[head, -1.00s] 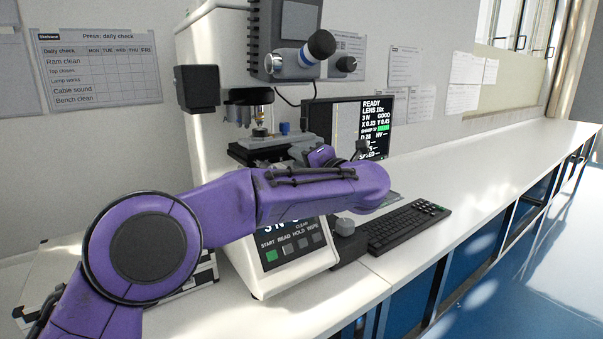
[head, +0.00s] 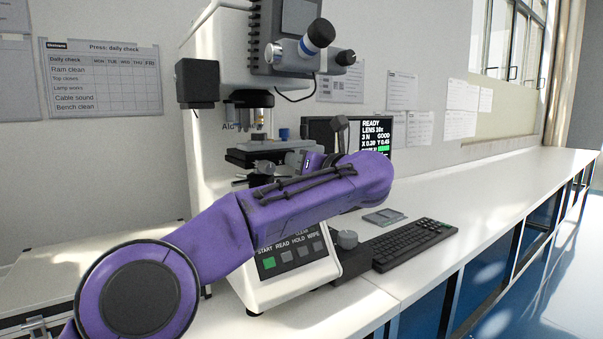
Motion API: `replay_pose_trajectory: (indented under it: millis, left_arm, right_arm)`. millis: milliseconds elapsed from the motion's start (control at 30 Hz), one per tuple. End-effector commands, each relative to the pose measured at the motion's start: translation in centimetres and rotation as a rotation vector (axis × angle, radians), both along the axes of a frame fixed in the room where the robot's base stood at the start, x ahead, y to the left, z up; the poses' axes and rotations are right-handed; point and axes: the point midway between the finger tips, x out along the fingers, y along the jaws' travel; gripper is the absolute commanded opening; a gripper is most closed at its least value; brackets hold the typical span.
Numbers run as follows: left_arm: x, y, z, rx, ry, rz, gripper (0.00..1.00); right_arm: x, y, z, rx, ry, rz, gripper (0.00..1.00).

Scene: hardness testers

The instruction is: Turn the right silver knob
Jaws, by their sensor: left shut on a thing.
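The white hardness tester (head: 215,150) stands on the bench, with a dark specimen stage (head: 250,157) under its lens. A small silver knob (head: 263,168) shows below the stage. My left gripper (head: 290,160) reaches in from the right side of the stage. Its jaws are shut on the right silver knob, which the fingers and my purple wrist mostly hide. My purple forearm crosses in front of the tester and covers part of its front. My right gripper is out of view.
The screen (head: 376,135) behind my wrist shows READY and X and Y readings. A joystick-like control box (head: 347,240), a keyboard (head: 413,245) and a small grey pad (head: 384,216) lie at the right. The bench (head: 500,185) beyond is clear.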

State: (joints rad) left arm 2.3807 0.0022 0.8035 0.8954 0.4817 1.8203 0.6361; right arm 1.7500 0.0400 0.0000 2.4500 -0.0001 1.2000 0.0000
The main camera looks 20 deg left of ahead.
Motion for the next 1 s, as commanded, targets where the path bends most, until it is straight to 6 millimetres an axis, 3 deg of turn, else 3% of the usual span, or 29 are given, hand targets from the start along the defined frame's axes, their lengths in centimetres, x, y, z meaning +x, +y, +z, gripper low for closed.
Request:
replay_pose_trajectory:
  millis: [400, 1000]
  left_arm:
    - [0.0, -0.1, -0.5, -0.235, -0.296, 0.001, 0.0]
    - [0.0, -0.1, -0.2, -0.413, -0.524, 0.001, 0.0]
  right_arm:
    - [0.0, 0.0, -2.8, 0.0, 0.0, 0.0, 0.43]
    - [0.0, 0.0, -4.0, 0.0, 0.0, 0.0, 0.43]
